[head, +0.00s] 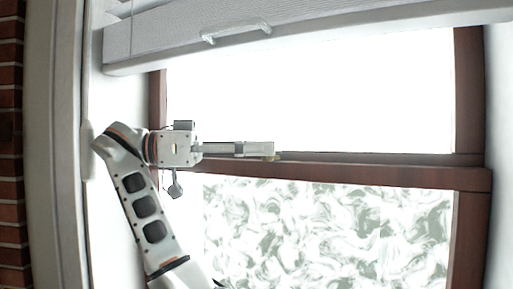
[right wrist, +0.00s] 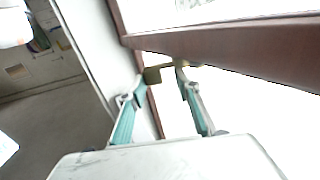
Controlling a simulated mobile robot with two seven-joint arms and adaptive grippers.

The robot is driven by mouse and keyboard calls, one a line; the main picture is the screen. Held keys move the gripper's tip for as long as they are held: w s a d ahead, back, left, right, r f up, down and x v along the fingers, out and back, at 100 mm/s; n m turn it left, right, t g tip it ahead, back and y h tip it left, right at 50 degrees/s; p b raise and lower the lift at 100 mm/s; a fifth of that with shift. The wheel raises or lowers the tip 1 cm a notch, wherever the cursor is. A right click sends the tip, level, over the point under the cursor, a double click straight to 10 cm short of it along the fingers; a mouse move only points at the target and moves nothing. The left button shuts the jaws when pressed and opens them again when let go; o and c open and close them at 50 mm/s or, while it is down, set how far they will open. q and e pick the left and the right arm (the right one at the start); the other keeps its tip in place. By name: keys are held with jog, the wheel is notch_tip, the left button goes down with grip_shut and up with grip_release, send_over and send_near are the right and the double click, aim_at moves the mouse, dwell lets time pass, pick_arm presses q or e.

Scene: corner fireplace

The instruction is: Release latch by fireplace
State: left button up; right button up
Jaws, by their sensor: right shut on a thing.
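My left gripper is not in view.
A white pleated blind (head: 290,30) with a pale handle (head: 236,33) hangs across the top of the window. A marbled pane (head: 330,225) lies below the rail. A brick wall (head: 12,150) stands at the far left.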

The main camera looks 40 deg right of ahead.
jog(key=o, duration=1.1)
notch_tip(320, 180, up, 10)
